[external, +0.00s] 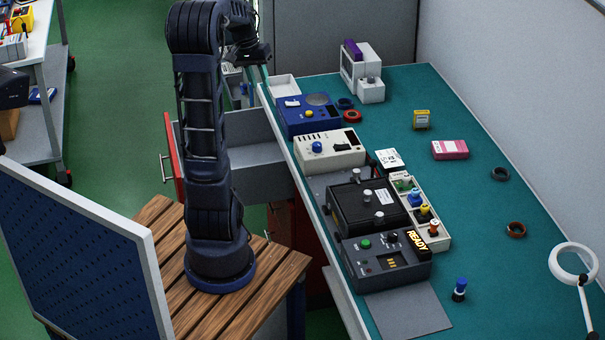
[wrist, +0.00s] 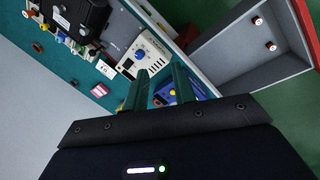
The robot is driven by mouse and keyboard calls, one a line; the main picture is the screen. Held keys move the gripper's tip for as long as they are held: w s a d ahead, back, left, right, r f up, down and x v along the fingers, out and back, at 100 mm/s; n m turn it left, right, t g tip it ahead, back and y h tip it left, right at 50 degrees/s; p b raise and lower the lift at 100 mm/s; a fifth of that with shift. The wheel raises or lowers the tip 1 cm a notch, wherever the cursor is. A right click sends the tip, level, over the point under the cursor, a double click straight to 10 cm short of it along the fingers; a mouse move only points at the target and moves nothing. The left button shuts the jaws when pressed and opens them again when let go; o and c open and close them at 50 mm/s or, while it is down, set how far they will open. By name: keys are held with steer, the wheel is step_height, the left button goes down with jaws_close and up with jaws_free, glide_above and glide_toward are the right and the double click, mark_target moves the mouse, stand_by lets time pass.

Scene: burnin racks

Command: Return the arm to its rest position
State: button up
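My black arm (external: 212,130) stands on its round base, bent over at the top toward the right. My gripper (external: 256,82) hangs in the air beside the far left edge of the teal bench (external: 480,260). In the wrist view its two green fingers (wrist: 160,72) are apart with nothing held between them. The gripper is clear of the bench things and the open drawer (external: 240,140). The fingertips are small and partly merged with the background in the external view.
The drawer, grey inside with a red front, juts out below the gripper; two small pieces (wrist: 257,20) lie in it. A blue device (external: 308,115), a cream device (external: 330,150) and a READY box (external: 385,262) line the bench's left side. A blue panel (external: 80,250) stands at left.

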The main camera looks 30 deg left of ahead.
steer(key=s+d+r+m+t+y, duration=0.1)
steer(key=s+d+t, duration=0.1)
steer(key=s+d, duration=0.4)
steer(key=s+d+r+m+t+y, duration=0.1)
steer(key=s+d+t+y, duration=0.1)
steer(key=s+d, duration=0.4)
steer(key=s, duration=0.5)
steer(key=shift+s+r, duration=0.15)
steer(key=shift+r, duration=0.1)
